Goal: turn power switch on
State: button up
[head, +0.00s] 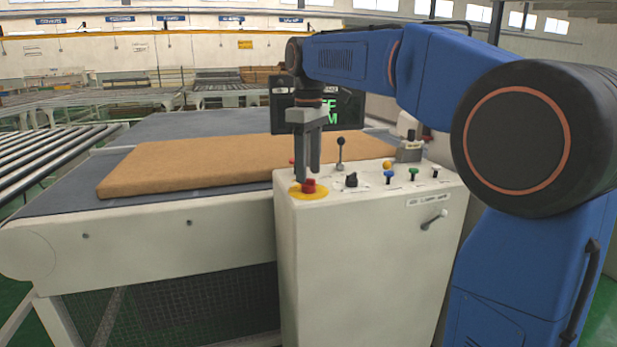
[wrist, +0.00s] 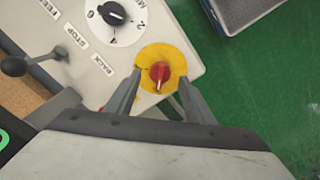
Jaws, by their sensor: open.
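A red rotary knob (head: 309,186) sits on a round yellow plate (head: 297,194) at the near left corner of the white control cabinet's top. In the wrist view the red knob (wrist: 159,72) lies on the yellow plate (wrist: 172,52). My gripper (head: 308,174) points down directly at the knob. Its two fingers are open, with one on each side of the knob in the wrist view (wrist: 160,78). I cannot tell whether they touch it. A black rotary selector (head: 351,180) stands beside the plate, and it also shows in the wrist view (wrist: 112,14).
The cabinet (head: 360,260) top also carries a black-knobbed lever (head: 340,150) and yellow, blue, green and black controls. A brown mattress (head: 190,165) lies on the conveyor table behind. A dark screen (head: 349,108) stands behind my gripper. Green floor is open beside the cabinet.

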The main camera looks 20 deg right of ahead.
aim_at(308, 185)
jog(key=shift+f, duration=1.45)
jog(key=c, duration=1)
jog(key=shift+c, duration=0.2)
